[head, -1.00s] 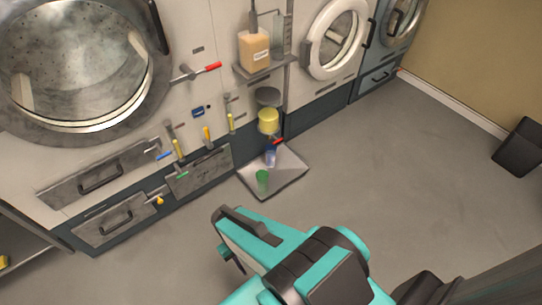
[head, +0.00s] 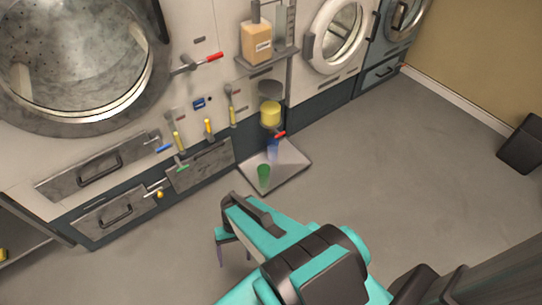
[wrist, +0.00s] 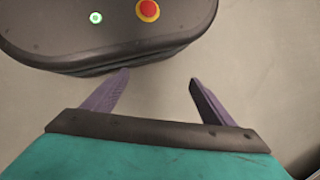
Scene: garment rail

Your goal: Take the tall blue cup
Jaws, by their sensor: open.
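My gripper (head: 234,254) is over the floor, lower left of the tray in the picture and apart from both cups. In the wrist view, my gripper (wrist: 159,78) shows two spread purple fingers with only bare floor between them. Neither cup shows in the wrist view.
A yellow container (head: 270,113) and a red-handled valve (head: 279,135) are just above the tray. A shelf (head: 266,62) with an orange jug (head: 257,43) juts from the wall. A dark bin (head: 521,147) stands at the right. The floor (head: 400,165) right of the tray is clear.

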